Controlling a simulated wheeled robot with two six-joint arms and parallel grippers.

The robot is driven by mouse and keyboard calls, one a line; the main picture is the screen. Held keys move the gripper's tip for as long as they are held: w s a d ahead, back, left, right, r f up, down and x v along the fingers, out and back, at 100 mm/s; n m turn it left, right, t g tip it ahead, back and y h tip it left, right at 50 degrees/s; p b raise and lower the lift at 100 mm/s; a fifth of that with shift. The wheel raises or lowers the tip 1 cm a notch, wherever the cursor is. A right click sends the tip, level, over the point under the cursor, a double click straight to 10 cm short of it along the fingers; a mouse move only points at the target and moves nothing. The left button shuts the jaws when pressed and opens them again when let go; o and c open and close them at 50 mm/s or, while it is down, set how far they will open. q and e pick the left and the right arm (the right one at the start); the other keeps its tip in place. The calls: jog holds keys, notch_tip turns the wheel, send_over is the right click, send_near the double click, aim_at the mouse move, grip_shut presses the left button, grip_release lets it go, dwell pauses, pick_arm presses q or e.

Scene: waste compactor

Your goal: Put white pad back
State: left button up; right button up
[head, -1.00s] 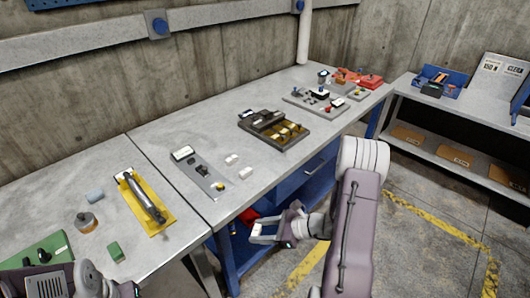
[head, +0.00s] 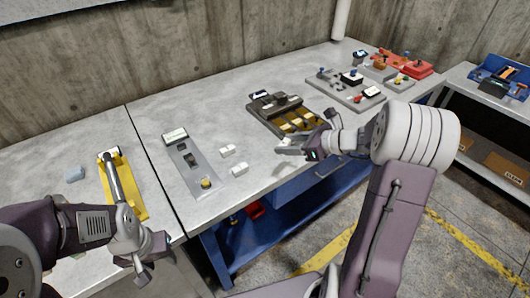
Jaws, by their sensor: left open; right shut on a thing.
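Two small white pads lie on the grey bench, one (head: 227,151) farther back and one (head: 239,170) nearer its front edge. They are right of a grey plate (head: 190,165) with a white-topped part, a dark part and a yellow knob. My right gripper (head: 288,147) is at the bench's front part, right of the pads and in front of a dark tray (head: 268,119) with yellowish compartments. It is shut on a small pale thing, mostly hidden by the fingers; I cannot tell if it is a pad. My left gripper (head: 154,259) is open and empty at the lower left.
A yellow holder (head: 133,190) with a grey cylinder stands on the left bench, partly behind my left arm. A grey board (head: 345,97) with several parts and red items (head: 418,66) are at the back right. Bare bench surrounds the white pads.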

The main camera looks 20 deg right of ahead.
jog(key=shift+w+a+r, duration=0.15)
jog(key=shift+a+r, duration=0.05)
jog(key=shift+r, duration=0.35)
jog(key=shift+w+d+r, duration=0.1)
jog(key=shift+d, duration=0.05)
jog(key=shift+w+d+f, duration=0.1)
jog(key=shift+w+f, duration=0.1)
jog(key=shift+w, duration=0.1)
send_over(265, 152)
notch_tip(265, 152, down, 7)
jog(key=shift+w+r, duration=0.1)
notch_tip(265, 152, down, 4)
jog(key=shift+f+b, duration=0.1)
jog(key=shift+b, duration=0.4)
